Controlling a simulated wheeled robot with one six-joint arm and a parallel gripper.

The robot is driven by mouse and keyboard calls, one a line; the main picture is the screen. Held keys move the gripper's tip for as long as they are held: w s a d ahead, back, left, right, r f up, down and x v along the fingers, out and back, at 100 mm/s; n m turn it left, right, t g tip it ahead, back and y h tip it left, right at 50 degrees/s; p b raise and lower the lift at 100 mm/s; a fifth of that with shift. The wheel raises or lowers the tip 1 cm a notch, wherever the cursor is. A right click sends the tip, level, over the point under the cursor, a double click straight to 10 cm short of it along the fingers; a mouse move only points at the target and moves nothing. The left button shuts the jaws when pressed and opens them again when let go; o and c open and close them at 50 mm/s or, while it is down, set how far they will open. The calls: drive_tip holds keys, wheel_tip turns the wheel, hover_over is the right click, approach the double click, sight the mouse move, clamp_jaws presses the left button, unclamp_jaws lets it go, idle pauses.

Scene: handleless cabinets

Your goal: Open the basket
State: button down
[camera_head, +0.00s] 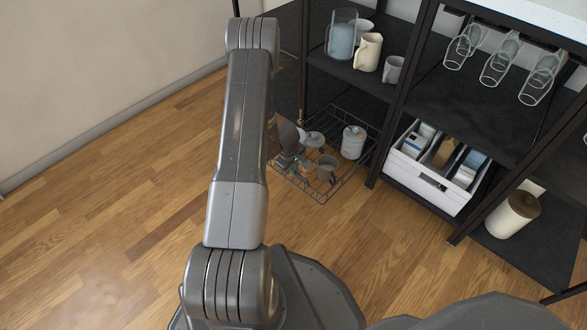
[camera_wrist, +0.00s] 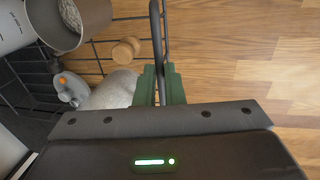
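The black wire basket (camera_head: 347,183) is low at the left end of the shelf unit and sticks out in front of it over the wooden floor. It holds a white canister (camera_head: 353,142), a grey mug (camera_head: 327,168) and other small items. In the wrist view my gripper (camera_wrist: 160,80) has its green fingers close together on either side of the basket's rim wire (camera_wrist: 156,40), shut on it. The gripper is mostly hidden by my arm in the head view.
The dark shelf unit (camera_head: 395,100) holds a jug (camera_head: 341,38), cups and several glasses above. A white box (camera_head: 436,192) stands right of the basket, and a white jar (camera_head: 508,218) farther right. Open floor (camera_head: 130,190) lies to the left.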

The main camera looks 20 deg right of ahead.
drive_tip(key=c, duration=1.5)
unclamp_jaws()
drive_tip(key=shift+r, duration=0.1)
drive_tip(key=r+p, duration=0.2)
drive_tip(key=r, duration=0.2)
drive_tip(key=a+r+p, duration=0.1)
drive_tip(key=r+p, duration=0.1)
drive_tip(key=r, duration=0.3)
drive_tip(key=s+a+r+p, duration=0.1)
drive_tip(key=r+p, duration=0.1)
drive_tip(key=r, duration=0.2)
drive_tip(key=shift+a+r, duration=0.2)
drive_tip(key=shift+f, duration=0.1)
drive_tip(key=f+b, duration=0.2)
drive_tip(key=f, duration=0.2)
drive_tip(key=d+f+b, duration=0.1)
drive_tip(key=f+b, duration=0.1)
drive_tip(key=f, duration=0.3)
drive_tip(key=w+d+f+b, duration=0.1)
drive_tip(key=f+b, duration=0.1)
drive_tip(key=f, duration=0.2)
drive_tip(key=shift+d+f, duration=0.25)
drive_tip(key=shift+f, duration=0.15)
drive_tip(key=shift+w+d+r, duration=0.1)
drive_tip(key=shift+d+r, duration=0.05)
drive_tip(key=shift+r, duration=0.1)
drive_tip(key=shift+w+d, duration=0.1)
drive_tip(key=shift+d, duration=0.1)
